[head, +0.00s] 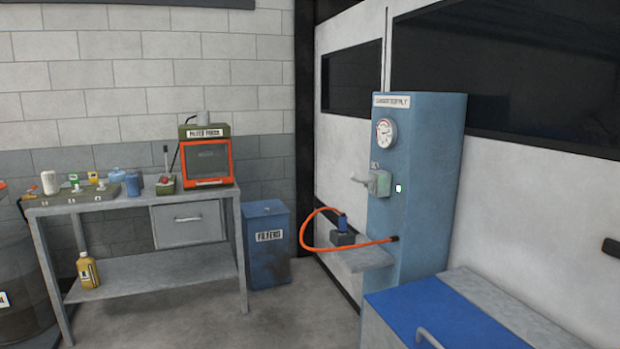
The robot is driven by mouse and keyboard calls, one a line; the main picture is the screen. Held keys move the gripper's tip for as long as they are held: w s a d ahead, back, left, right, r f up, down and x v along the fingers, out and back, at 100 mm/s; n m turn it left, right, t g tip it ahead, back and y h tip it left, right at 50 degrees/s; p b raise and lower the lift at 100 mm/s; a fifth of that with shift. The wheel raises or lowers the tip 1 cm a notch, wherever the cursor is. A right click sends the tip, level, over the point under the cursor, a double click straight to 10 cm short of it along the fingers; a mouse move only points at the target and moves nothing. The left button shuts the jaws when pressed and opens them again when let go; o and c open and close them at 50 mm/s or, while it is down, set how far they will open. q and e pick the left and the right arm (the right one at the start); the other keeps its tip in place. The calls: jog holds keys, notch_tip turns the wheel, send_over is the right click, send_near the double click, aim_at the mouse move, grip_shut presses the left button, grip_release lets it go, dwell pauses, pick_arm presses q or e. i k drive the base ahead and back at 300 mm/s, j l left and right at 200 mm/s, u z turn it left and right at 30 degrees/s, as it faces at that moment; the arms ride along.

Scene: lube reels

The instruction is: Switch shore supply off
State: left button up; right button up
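The shore supply (430,200) is a tall blue cabinet standing against the pale panelled wall, right of centre. Its label plate (392,100) is at the top and is too small to read surely. A round gauge (386,132) sits below the label. Below the gauge is a grey-green switch box (379,184) with a lever (361,181) sticking out to the left. A small light (398,189) glows pale green-white beside it. An orange cable (362,245) loops from the cabinet to a blue plug (343,222) on a small shelf. Neither gripper shows.
A grey workbench (125,200) with a filter press (207,155) and small containers stands at left. A blue filters bin (267,245) is beside it. A blue-topped grey unit (440,315) fills the lower right. Floor (290,315) is clear in the middle.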

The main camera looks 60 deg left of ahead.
aim_at(358, 178)
jog(key=u, duration=1.5)
jog(key=z, duration=0.25)
jog(key=i+j+z, duration=0.65)
jog(key=z, duration=0.15)
jog(key=i+j+z, duration=0.2)
jog(key=j+z, duration=0.15)
jog(key=j, duration=0.3)
